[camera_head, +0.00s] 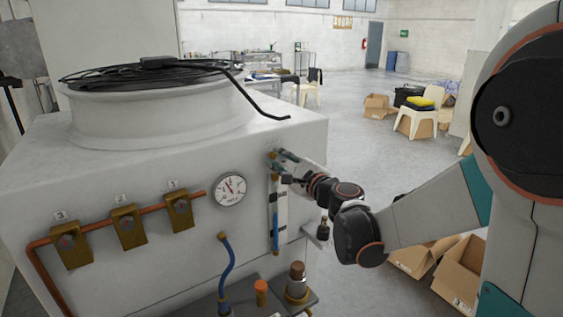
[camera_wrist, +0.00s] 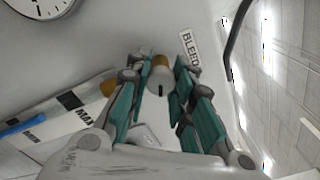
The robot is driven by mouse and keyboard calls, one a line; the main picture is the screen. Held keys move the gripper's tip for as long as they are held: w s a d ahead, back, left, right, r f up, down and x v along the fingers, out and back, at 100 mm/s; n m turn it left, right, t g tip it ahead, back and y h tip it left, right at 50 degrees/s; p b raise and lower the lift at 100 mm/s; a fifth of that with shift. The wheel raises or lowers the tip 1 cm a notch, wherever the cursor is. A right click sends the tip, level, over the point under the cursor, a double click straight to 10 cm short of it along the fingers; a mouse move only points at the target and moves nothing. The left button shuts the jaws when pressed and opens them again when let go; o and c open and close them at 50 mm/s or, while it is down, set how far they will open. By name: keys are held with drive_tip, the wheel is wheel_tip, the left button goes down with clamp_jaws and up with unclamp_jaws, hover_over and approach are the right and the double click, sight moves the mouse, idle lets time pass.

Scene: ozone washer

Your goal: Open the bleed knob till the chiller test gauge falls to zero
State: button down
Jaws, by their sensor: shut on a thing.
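The bleed knob (camera_wrist: 160,82) is a pale round knob with a dark slot mark and a brass base, beside the "BLEED" label (camera_wrist: 190,50) in the wrist view. My gripper (camera_wrist: 162,92) is shut on it, with a teal-padded finger at each side. In the head view my gripper (camera_head: 279,163) reaches the machine's upper right front, and its fingers hide the knob. The round white gauge (camera_head: 230,190) is on the same face, left of my gripper. Its needle points up and slightly left; the numbers are too small to read. The gauge's lower edge (camera_wrist: 40,14) shows in the wrist view.
A sight tube (camera_head: 276,222) with blue liquid stands just below my gripper. Several brass valves (camera_head: 128,228) sit on a copper pipe to the left. A blue hose (camera_head: 227,265) and a brass fitting (camera_head: 297,284) are lower down.

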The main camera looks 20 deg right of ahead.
drive_tip(key=c, duration=1.4)
unclamp_jaws()
drive_tip(key=v, duration=1.2)
drive_tip(key=shift+s+a, duration=0.1)
